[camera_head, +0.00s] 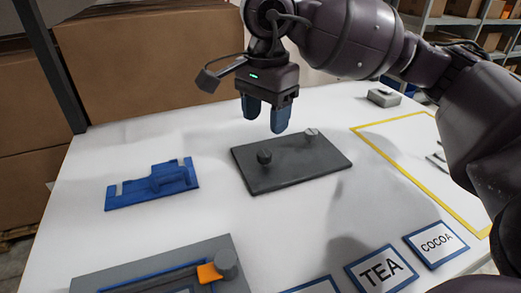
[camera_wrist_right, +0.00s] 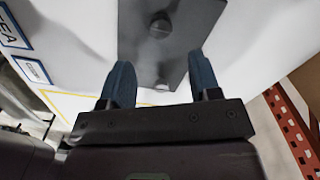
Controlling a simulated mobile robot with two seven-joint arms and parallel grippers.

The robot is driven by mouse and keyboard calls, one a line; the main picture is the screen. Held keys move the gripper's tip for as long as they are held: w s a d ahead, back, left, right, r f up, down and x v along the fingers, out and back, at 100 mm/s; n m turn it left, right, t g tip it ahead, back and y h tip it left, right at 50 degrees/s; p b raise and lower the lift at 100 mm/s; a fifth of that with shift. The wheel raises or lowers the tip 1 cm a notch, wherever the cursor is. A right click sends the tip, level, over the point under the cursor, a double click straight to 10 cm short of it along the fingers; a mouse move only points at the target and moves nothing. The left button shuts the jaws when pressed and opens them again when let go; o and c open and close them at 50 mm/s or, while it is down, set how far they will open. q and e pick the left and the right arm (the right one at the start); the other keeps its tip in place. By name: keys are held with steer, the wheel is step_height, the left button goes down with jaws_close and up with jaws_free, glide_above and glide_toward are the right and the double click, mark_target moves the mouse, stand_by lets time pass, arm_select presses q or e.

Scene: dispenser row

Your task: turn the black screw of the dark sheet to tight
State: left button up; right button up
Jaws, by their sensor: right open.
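The dark sheet (camera_head: 300,168) lies flat on the white table. The black screw (camera_head: 264,157) stands up from its left part with a round knob head. A smaller grey screw (camera_head: 312,132) sits near the sheet's far right corner. My right gripper (camera_head: 265,124) hangs above and behind the sheet, fingers down, open and empty, apart from both screws. In the right wrist view, the sheet (camera_wrist_right: 188,35) runs between and beyond the open fingers (camera_wrist_right: 160,62). The black screw (camera_wrist_right: 160,26) shows beyond the fingertips. My left gripper is out of view.
A blue bracket (camera_head: 155,185) lies left of the sheet. A grey fixture with an orange lever (camera_head: 209,272) is at the front. TEA (camera_head: 380,270) and COCOA (camera_head: 436,244) labels lie front right. A yellow outline (camera_head: 410,179) marks the right. Cardboard boxes (camera_head: 150,60) stand behind.

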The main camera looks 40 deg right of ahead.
mark_target(265, 153)
step_height(265, 153, down, 6)
steer(key=shift+f+b, duration=0.1)
steer(key=shift+b, duration=0.55)
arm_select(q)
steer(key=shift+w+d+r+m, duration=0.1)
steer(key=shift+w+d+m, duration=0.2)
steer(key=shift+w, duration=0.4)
arm_select(e)
steer(key=shift+f, duration=0.75)
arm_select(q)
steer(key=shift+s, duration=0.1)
arm_select(e)
steer(key=shift+c, duration=0.5)
steer(key=c, duration=0.8)
steer(key=shift+c, duration=0.2)
